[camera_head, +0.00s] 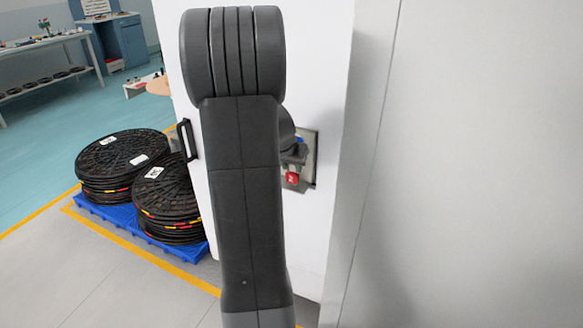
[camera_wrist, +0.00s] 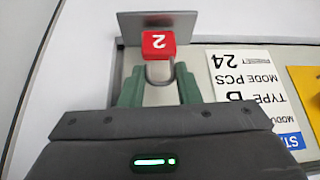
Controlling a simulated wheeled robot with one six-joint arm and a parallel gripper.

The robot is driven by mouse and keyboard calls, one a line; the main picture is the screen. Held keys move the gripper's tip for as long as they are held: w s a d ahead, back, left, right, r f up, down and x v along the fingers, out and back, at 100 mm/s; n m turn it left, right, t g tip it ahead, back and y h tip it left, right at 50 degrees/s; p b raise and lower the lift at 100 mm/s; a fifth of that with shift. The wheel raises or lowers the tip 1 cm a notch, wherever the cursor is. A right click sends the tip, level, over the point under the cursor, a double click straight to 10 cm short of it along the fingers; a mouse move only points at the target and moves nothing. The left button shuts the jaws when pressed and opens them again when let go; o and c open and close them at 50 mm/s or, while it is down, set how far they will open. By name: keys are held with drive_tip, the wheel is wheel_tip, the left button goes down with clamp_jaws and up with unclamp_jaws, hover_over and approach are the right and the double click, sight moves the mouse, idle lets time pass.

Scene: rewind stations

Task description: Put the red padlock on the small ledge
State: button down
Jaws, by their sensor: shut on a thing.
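The red padlock (camera_wrist: 158,42), marked with a 2, shows at the top middle of the wrist view. Its grey shackle is between the two green fingers of my gripper (camera_wrist: 160,74), which is shut on it. A small grey metal ledge (camera_wrist: 130,27) lies just beyond the padlock. The padlock overlaps it in the picture; I cannot tell whether they touch. In the head view the red padlock (camera_head: 292,178) hangs in front of a grey panel (camera_head: 308,160) on a white cabinet. My arm hides much of the gripper there.
A printed label (camera_wrist: 245,85) and a yellow plate (camera_wrist: 304,88) are beside the gripper on the panel. The white cabinet (camera_head: 330,60) has a black handle (camera_head: 188,140). Black reels stand on a blue pallet (camera_head: 150,230) to the left. A grey wall (camera_head: 480,160) fills the right.

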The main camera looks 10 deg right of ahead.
drive_tip(key=shift+w+d+f, duration=0.15)
drive_tip(key=shift+f, duration=0.25)
drive_tip(key=shift+f, duration=0.2)
drive_tip(key=c, duration=1.1)
unclamp_jaws()
drive_tip(key=shift+o, duration=0.2)
drive_tip(key=shift+r, duration=0.1)
